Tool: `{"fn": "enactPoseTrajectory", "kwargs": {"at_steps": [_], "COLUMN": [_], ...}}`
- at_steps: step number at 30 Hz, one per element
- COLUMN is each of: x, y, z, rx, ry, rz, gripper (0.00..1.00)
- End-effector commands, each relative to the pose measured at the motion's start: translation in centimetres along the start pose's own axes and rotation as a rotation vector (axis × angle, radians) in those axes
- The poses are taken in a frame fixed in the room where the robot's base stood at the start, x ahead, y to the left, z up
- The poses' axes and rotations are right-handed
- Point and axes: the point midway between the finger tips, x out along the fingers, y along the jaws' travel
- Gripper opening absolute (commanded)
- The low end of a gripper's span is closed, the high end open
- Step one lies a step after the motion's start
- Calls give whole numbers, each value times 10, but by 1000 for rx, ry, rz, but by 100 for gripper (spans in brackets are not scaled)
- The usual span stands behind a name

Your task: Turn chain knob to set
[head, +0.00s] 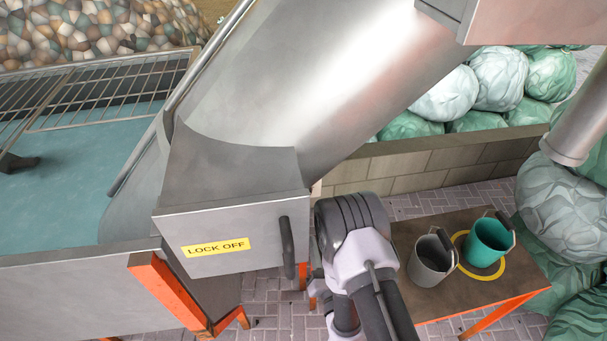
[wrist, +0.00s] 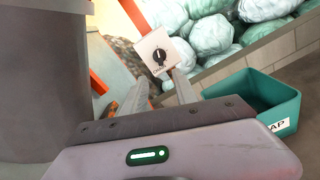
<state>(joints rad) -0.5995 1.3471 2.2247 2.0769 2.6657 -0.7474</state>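A black round knob (wrist: 159,56) sits on a small pale square plate in the wrist view. In the head view the knob is not visible, and my arm hides most of the gripper.
A metal chute housing with a yellow LOCK OFF label (head: 216,246) and a dark handle (head: 287,247) stands left of my arm. A low table holds a grey bucket (head: 432,258) and a green bucket (head: 487,243). A teal bin (wrist: 262,98) is at right in the wrist view.

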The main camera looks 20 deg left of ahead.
Motion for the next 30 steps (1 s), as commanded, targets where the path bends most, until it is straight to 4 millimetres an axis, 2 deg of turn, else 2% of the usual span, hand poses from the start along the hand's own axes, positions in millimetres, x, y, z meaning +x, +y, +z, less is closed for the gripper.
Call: {"fn": "enactPoseTrajectory", "kwargs": {"at_steps": [2, 5, 15, 18, 24, 30], "x": [5, 24, 126, 148, 171, 174], "y": [0, 0, -1, 0, 0, 0], "z": [0, 2, 0, 0, 0, 0], "rx": [-3, -4, 1, 2, 1, 1], "ry": [-3, -7, -7, -5, -2, 0], "rz": [0, 2, 0, -1, 0, 0], "gripper": [35, 35, 35, 35, 35, 35]}}
